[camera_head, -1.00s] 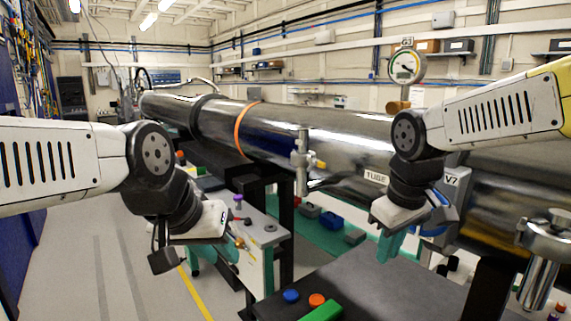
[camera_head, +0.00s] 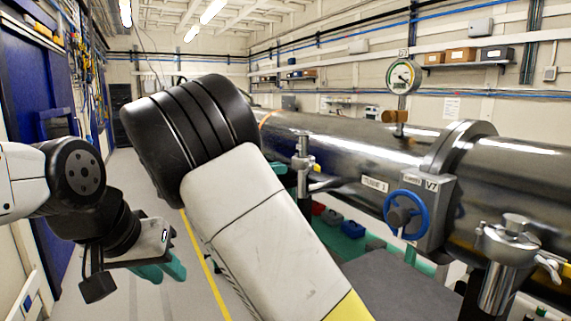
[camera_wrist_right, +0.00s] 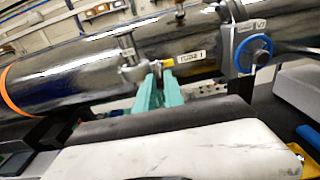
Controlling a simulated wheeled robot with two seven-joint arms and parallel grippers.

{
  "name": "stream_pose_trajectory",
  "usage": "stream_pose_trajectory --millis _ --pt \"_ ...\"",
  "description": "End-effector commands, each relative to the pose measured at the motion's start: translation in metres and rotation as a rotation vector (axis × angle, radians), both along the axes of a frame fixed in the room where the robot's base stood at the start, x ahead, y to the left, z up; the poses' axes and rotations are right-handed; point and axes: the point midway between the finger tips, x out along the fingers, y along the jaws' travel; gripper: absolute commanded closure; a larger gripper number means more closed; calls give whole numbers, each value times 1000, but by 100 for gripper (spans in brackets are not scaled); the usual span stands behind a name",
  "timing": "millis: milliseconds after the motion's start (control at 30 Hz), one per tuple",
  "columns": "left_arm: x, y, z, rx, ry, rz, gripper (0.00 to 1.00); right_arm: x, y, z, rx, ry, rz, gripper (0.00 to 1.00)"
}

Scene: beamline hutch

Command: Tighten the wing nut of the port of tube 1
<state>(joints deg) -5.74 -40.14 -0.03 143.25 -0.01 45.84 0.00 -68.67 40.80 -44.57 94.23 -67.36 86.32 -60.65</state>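Tube 1 is a long shiny metal pipe (camera_head: 350,148) with a "TUBE 1" label (camera_head: 375,184). Its port (camera_head: 303,165) is a small upright metal fitting on the tube's near side. In the right wrist view the port (camera_wrist_right: 128,50) has a clamp at its lower end, with a small yellow part (camera_wrist_right: 167,64), seemingly the wing nut, beside it. My right gripper (camera_wrist_right: 158,78) has its two teal fingers apart, tips just below and in front of the clamp; contact cannot be told. My left gripper (camera_head: 165,268) hangs empty, fingers apart, over the floor.
A valve V7 with a blue handwheel (camera_head: 406,214) sits right of the port, with a round gauge (camera_head: 403,77) above the tube. Another metal fitting (camera_head: 508,245) stands at the right front. The left floor is clear.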

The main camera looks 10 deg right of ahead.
Motion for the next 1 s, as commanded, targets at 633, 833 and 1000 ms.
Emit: stream_pose_trajectory --millis 633,833,1000 --pt "0 0 0 0 0 0 72 29 -60 6 -39 -3 8 87" --pt "0 0 0 0 0 0 72 31 -64 6 -39 -3 9 87" --pt "0 0 0 0 0 0 72 30 -64 6 -38 -4 9 93"
